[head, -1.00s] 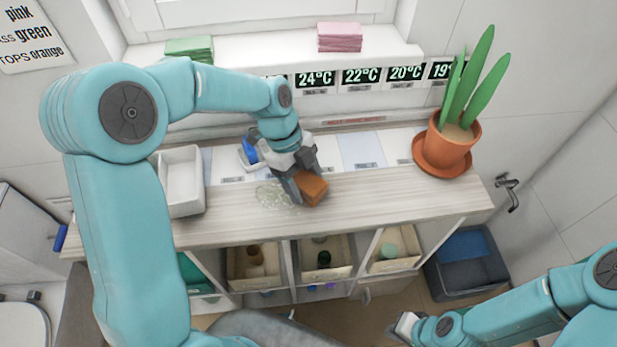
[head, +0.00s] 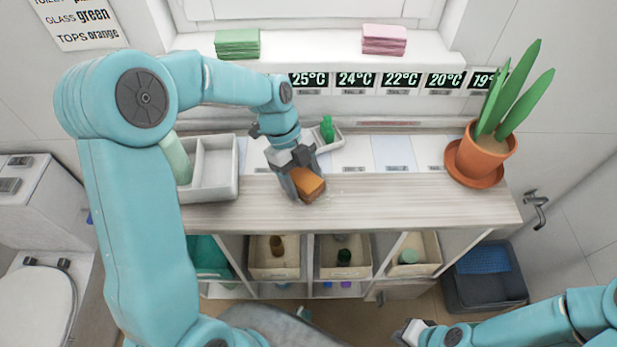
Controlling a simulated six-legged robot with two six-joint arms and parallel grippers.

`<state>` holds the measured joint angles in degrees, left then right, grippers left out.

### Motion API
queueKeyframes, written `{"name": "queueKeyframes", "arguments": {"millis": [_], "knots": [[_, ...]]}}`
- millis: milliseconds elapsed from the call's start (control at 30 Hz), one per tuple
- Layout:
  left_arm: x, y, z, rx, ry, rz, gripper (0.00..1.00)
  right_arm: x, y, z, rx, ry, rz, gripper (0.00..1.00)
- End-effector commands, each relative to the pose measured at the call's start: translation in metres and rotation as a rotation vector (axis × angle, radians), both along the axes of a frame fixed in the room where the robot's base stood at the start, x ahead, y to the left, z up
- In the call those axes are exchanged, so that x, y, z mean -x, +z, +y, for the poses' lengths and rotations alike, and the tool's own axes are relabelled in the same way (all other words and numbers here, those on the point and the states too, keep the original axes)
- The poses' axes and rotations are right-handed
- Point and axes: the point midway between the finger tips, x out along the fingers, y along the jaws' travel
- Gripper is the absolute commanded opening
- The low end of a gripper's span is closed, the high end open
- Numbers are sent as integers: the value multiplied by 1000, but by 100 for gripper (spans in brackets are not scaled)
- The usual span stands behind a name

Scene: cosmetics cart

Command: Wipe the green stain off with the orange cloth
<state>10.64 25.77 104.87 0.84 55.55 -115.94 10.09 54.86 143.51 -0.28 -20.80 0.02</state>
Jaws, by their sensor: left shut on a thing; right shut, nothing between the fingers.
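My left gripper (head: 298,190) is shut on the folded orange cloth (head: 309,184). The cloth is down at the wooden counter top (head: 420,202); I cannot tell how firmly it presses. Faint pale specks of the stain (head: 335,191) show just right of the cloth. Any part of the stain beneath the cloth and fingers is hidden. My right gripper (head: 407,333) is shut and empty, low at the right in front of the cart, away from the counter.
A white divided tray (head: 234,168) stands left of the cloth. A small dish with a green item (head: 327,128) is behind the gripper. A potted plant (head: 482,155) stands at the counter's right end. Green cloths (head: 237,43) and pink cloths (head: 384,40) lie on the sill.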

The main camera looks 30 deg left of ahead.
Motion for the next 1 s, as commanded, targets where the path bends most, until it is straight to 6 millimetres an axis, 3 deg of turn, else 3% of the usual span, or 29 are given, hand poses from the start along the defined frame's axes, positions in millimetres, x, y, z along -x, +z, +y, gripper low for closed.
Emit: {"name": "queueKeyframes", "arguments": {"millis": [1000], "knots": [[12,0,31,0,-15,1,35,0,7,0,0,0,0,0]]}}
